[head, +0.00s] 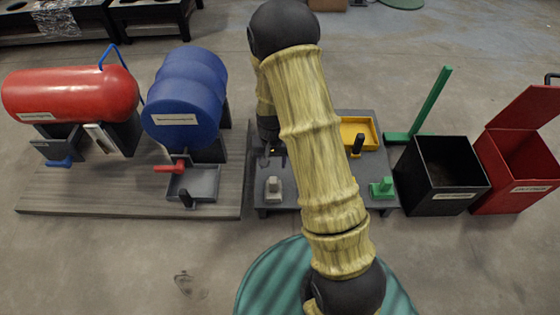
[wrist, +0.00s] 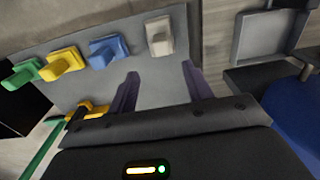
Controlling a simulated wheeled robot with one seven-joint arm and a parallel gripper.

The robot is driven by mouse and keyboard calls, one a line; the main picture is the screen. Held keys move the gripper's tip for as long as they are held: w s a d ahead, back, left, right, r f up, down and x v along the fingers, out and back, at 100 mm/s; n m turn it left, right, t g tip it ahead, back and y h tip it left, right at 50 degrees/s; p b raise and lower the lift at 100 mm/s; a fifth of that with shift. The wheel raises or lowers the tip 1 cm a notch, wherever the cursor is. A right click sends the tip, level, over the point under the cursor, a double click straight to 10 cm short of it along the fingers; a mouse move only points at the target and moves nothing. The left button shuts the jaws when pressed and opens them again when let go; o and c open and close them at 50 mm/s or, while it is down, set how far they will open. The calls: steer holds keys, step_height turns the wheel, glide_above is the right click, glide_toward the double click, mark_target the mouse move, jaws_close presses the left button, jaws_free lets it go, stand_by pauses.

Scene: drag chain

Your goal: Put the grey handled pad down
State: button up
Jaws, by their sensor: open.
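The grey handled pad (head: 273,188) stands upright on the near left part of a low grey table (head: 262,203). In the wrist view the pad (wrist: 159,36) lies beyond my fingertips, apart from them. My gripper (head: 271,152) is over the far left part of the table in the head view. In the wrist view my gripper (wrist: 158,80) has its two dark fingers spread with nothing between them.
Blue (wrist: 108,50), yellow (wrist: 62,64) and green (wrist: 22,72) handled pads stand in a row beside the grey one. A yellow tray (head: 371,134), black bin (head: 442,205) and red bin (head: 512,200) are rightward. A blue drum (head: 185,95) and red tank (head: 70,92) are leftward.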

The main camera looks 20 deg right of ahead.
steer(key=s+r+n+t, duration=0.1)
steer(key=s+r, duration=0.6)
steer(key=r, duration=0.2)
steer(key=s+r+n+t, duration=0.1)
steer(key=s+r+n, duration=0.1)
steer(key=s+r, duration=0.5)
step_height(320, 180, up, 2)
steer(key=shift+r, duration=0.2)
steer(key=shift+w, duration=0.1)
step_height(320, 180, up, 54)
steer(key=p, duration=5.4)
steer(key=shift+r, duration=0.2)
